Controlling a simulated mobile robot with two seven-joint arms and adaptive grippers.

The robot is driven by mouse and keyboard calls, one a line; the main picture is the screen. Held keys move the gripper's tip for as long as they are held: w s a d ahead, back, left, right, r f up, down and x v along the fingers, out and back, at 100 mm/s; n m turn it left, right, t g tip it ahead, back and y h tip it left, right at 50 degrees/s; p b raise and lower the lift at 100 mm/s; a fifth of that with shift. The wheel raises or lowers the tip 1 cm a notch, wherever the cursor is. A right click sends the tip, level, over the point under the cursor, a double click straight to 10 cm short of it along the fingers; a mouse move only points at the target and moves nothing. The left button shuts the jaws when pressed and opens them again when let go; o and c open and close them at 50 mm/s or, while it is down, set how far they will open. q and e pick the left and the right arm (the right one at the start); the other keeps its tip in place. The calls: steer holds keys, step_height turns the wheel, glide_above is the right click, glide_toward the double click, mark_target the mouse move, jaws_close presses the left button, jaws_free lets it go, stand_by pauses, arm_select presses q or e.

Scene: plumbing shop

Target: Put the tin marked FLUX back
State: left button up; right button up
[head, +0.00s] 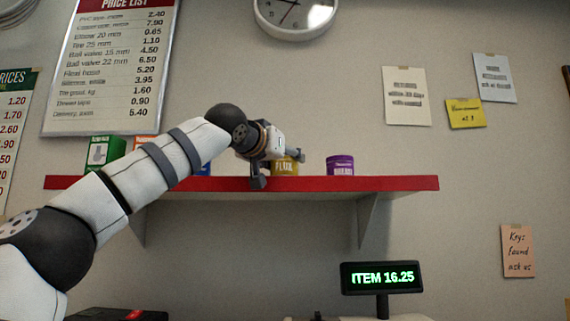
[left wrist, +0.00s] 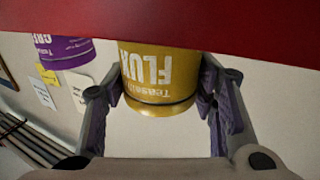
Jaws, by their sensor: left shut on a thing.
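The yellow tin marked FLUX (head: 287,168) is at the red shelf (head: 390,184), near its middle in the head view. My left gripper (head: 279,169) is shut on it, with one finger on each side, and partly hides it. In the left wrist view the yellow tin (left wrist: 158,80) appears upside down between the two fingers, with the red shelf (left wrist: 240,25) across the top of the picture. I cannot tell whether the tin's base touches the shelf. My right gripper is in neither view.
A purple tin (head: 340,165) stands on the shelf to the right of the yellow one, with a gap between. A green box (head: 103,151) stands at the shelf's left end; orange and blue items are partly behind my arm. The shelf's right end is bare.

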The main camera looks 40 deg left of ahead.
arm_select(q)
steer(key=shift+a+f, duration=0.1)
steer(key=shift+f, duration=0.3)
steer(key=shift+s+r, duration=0.1)
steer(key=shift+r, duration=0.05)
steer(key=o, duration=1.3)
steer(key=shift+f, duration=0.2)
steer(key=shift+c, duration=0.2)
steer(key=shift+r, duration=0.15)
steer(key=v, duration=1.2)
steer(key=shift+p, duration=0.35)
